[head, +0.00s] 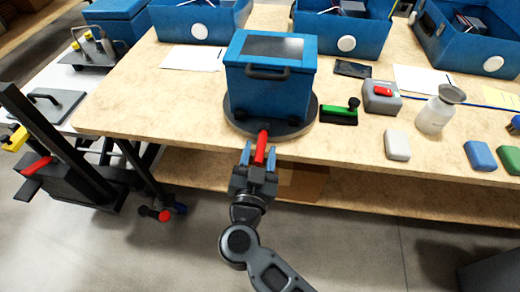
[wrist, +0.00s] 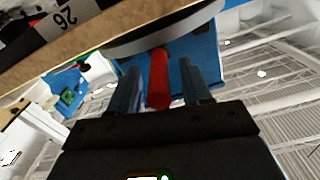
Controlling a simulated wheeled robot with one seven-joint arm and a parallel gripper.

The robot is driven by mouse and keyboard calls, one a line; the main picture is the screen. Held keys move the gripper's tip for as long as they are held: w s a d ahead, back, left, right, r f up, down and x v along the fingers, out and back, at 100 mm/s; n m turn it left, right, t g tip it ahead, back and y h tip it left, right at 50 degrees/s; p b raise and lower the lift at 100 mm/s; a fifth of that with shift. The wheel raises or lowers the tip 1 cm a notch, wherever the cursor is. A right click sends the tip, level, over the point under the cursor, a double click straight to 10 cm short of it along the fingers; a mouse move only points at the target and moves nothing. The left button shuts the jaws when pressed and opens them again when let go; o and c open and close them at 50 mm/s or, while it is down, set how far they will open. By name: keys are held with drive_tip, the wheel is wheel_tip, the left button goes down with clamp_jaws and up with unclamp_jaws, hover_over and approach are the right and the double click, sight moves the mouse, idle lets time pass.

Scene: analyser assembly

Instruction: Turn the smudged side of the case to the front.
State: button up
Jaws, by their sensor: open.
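The blue case (head: 269,88) stands upright on a dark round turntable (head: 301,122) near the table's front edge. Its front face has a dark handle, and its lid has a dark panel. I can make out no smudge on the faces that show; the far sides are hidden. A red lever (head: 262,148) sticks out from the turntable towards me, past the table edge. My gripper (head: 260,155) is open, with one finger on each side of the lever. The wrist view shows the red lever (wrist: 159,80) between the two fingers, with gaps on both sides.
On the table right of the turntable are a green-handled tool (head: 339,116), a grey box with a red switch (head: 382,96), a bottle (head: 437,113) and a white block (head: 397,145). Blue bins (head: 345,34) line the back. The tabletop left of the turntable is clear.

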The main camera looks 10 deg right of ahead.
drive_tip(key=shift+w+d, duration=0.2)
drive_tip(key=shift+w, duration=0.3)
clamp_jaws()
idle(0.3)
